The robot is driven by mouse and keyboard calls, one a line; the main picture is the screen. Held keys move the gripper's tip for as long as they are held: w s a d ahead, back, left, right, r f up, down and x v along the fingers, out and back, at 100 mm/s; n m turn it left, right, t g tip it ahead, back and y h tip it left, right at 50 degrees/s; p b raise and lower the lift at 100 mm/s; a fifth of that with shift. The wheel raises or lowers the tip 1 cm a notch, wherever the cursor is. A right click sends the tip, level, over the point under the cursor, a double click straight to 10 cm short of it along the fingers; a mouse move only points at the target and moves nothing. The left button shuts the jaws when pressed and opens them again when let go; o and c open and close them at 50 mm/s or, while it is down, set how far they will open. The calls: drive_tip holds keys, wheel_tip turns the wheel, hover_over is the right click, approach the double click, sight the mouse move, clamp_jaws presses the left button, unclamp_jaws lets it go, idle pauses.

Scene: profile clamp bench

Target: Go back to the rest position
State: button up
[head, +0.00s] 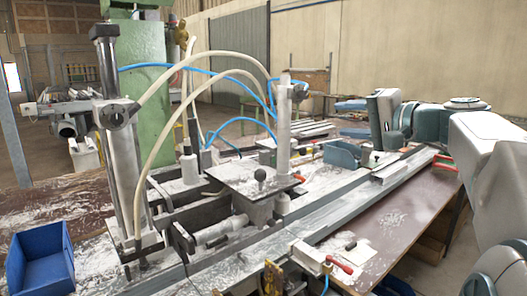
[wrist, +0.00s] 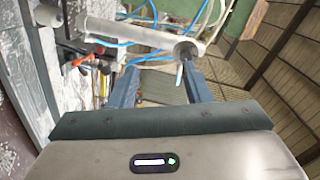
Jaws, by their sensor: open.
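My gripper (head: 343,118) is at the right of the head view, above the bench's far right part, with its blue-grey fingers pointing left. In the wrist view my gripper (wrist: 161,70) has its two fingers spread apart, with nothing held between them. The clamp bench (head: 375,225) stands below and left of it, with a long metal profile rail (head: 330,212) running diagonally across. An upright metal cylinder (head: 284,120) stands left of the gripper. In the wrist view a pale cylinder (wrist: 140,36) shows beyond the fingertips; I cannot tell its distance from them.
A tall clamp column (head: 120,165), pale hoses (head: 165,75) and blue hoses (head: 150,67) crowd the left and middle. A blue bin (head: 40,262) is at the front left. A blue tray (head: 341,154) sits below the gripper. Above the gripper, the space before the wall looks free.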

drive_tip(key=s+a+f+n+g+h+p, duration=0.1)
drive_tip(key=s+a+f+g+h, duration=0.2)
drive_tip(key=f, duration=0.5)
drive_tip(key=s+a+f+n+g+p, duration=0.1)
drive_tip(key=s+a+f+g, duration=0.2)
drive_tip(key=s+a+f, duration=0.35)
drive_tip(key=s+d+f+n+g+h+p, duration=0.2)
drive_tip(key=s+f+n+g+h, duration=0.2)
drive_tip(key=s+f, duration=0.9)
wheel_tip(320, 180, down, 4)
drive_tip(key=n+h, duration=0.1)
drive_tip(key=h, duration=0.2)
drive_tip(key=shift+s, duration=0.3)
